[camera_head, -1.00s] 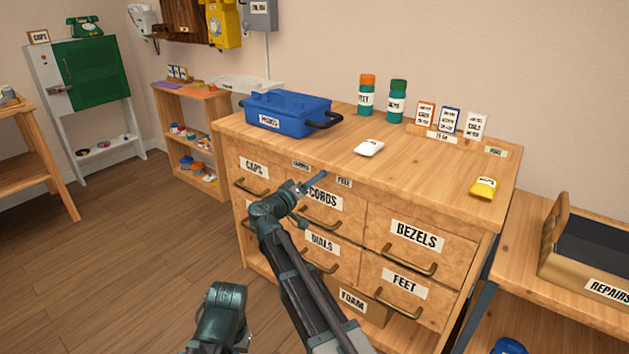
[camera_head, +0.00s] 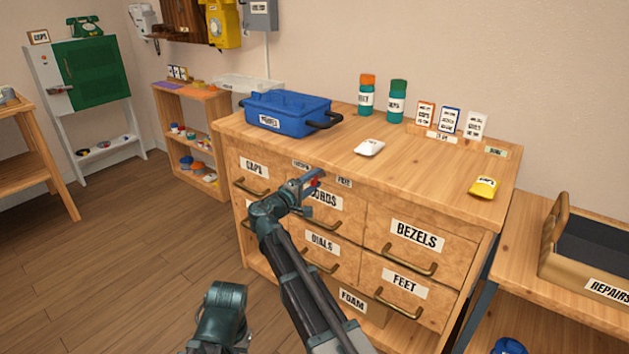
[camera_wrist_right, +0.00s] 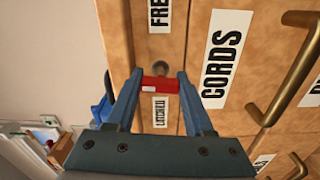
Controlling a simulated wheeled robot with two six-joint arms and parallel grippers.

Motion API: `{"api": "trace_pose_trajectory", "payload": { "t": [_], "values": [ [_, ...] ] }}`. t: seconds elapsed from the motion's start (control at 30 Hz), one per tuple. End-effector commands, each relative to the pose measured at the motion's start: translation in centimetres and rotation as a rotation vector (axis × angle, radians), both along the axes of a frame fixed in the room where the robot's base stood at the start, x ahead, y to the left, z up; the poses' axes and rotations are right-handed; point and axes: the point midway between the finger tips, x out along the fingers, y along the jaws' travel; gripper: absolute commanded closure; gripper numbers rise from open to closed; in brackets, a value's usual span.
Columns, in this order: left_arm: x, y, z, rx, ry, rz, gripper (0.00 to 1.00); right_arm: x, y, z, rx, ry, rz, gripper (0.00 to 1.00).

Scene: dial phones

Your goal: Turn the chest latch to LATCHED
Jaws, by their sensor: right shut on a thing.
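The chest (camera_head: 355,240) is a wooden drawer unit with labelled drawers. My right gripper (camera_head: 313,180) is at its front near the top, beside the CORDS label. It is shut on the red latch handle (camera_wrist_right: 160,83), which also shows as a bit of red in the head view (camera_head: 315,182). In the right wrist view, a dark round knob (camera_wrist_right: 160,67) sits just beyond the red handle. The LATCHED label (camera_wrist_right: 160,108) shows between my fingers, and the FREE label (camera_wrist_right: 160,16) is on the opposite side of the knob. My left gripper is out of view.
The CORDS drawer's handle (camera_wrist_right: 288,82) stands out close to the gripper. The floor at left is clear.

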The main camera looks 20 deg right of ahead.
Motion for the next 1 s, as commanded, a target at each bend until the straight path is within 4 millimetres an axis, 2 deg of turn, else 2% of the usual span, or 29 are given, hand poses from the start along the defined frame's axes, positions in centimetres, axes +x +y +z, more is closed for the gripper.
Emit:
{"api": "trace_pose_trajectory", "payload": {
  "t": [0.6, 1.0],
  "values": [
    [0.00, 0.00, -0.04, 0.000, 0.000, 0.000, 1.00, -0.05, 0.08, -0.08, -0.349, 0.451, 0.000, 1.00],
    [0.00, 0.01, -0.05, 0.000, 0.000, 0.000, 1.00, -0.06, 0.08, -0.09, -0.501, 0.645, 0.001, 1.00]
  ]
}}
